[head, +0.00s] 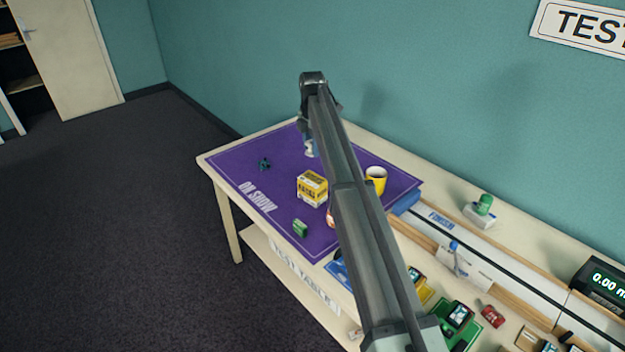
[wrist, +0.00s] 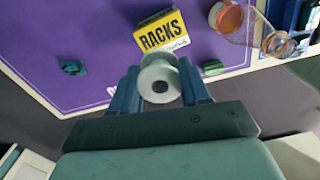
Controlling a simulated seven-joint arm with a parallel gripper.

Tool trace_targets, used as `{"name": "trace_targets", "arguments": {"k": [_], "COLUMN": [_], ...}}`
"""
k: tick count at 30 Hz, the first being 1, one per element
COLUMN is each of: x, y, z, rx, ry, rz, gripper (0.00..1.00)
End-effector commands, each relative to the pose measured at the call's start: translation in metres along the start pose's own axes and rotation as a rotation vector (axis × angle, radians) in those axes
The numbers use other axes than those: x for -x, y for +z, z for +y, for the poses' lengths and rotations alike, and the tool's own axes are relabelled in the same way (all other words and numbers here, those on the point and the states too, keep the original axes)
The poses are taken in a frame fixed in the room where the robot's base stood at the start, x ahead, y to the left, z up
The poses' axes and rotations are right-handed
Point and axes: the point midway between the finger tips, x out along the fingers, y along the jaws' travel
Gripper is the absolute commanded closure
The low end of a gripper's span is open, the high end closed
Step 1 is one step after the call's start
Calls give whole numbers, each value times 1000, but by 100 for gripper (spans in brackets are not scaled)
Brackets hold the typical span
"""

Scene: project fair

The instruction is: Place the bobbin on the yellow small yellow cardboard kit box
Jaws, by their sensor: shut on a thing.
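The bobbin (wrist: 160,68), a pale grey-white spool with a round hole, is held between the two blue fingers of my gripper (wrist: 159,88) in the wrist view. In the head view, a small pale part of the bobbin (head: 311,149) shows beside my arm, above the purple mat; the arm hides much there. The yellow cardboard kit box (head: 312,190) stands on the mat. In the wrist view the box (wrist: 160,35), with "RACKS" lettering, lies just beyond the bobbin. I cannot tell the height gap between them.
The purple "ON SHOW" mat (head: 237,176) also holds a small dark item (head: 265,164), a green item (head: 300,228) and a yellow mug (head: 376,180). A clear orange-rimmed item (wrist: 228,18) is right of the box. A track (head: 470,235) and several parts lie to the right.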

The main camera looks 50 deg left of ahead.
Motion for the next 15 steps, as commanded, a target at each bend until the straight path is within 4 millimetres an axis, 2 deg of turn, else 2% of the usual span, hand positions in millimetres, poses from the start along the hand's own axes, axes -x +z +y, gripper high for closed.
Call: {"name": "trace_targets", "arguments": {"k": [9,15], "x": [-2,-22], "y": [-1,-1], "z": [-4,-4], "rx": [174,186], "ry": [0,0], "rz": [0,0], "gripper": [83,83]}}
